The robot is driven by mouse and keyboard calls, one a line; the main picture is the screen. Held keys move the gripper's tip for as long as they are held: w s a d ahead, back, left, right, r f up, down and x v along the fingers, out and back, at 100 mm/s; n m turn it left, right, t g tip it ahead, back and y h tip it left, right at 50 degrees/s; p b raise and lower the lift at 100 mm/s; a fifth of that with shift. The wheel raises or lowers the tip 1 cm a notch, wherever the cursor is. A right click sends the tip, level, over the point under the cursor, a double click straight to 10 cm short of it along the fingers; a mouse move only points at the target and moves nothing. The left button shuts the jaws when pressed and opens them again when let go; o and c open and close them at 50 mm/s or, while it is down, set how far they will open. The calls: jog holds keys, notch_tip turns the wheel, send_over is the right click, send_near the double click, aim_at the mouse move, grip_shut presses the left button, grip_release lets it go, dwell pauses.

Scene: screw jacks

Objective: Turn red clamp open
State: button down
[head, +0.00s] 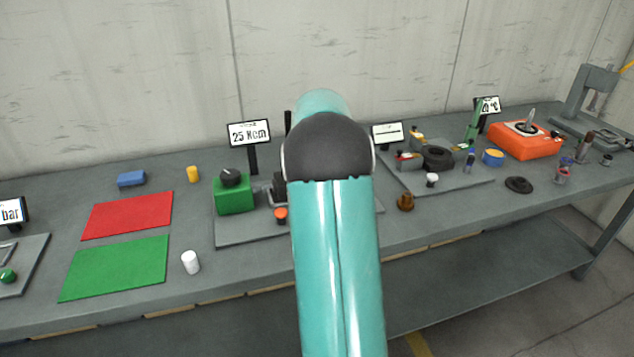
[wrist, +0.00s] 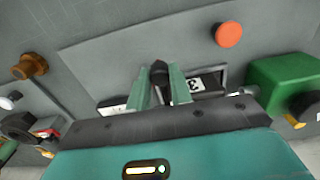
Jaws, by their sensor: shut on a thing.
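My gripper (wrist: 160,82) shows in the wrist view with its two green fingers closed on a dark, upright-looking part (wrist: 160,70). What this part belongs to is hard to tell. In the head view my own arm hides the gripper and what it holds. No clamp that is clearly red shows at the gripper. A small red and grey piece (head: 409,160) lies on the right-hand plate in the head view, apart from the gripper; I cannot tell whether it is the red clamp.
A green box with a black knob (head: 234,194) and an orange-red button (head: 281,214) stand on the plate by the 25 Ncm sign (head: 249,134). The button also shows in the wrist view (wrist: 229,34). A brown knob (head: 405,202) stands right of my arm.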

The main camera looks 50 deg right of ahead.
jog(key=shift+w, duration=0.1)
jog(key=c, duration=1.3)
grip_release()
jog(key=shift+o, duration=0.2)
jog(key=shift+r, duration=0.1)
notch_tip(320, 180, up, 14)
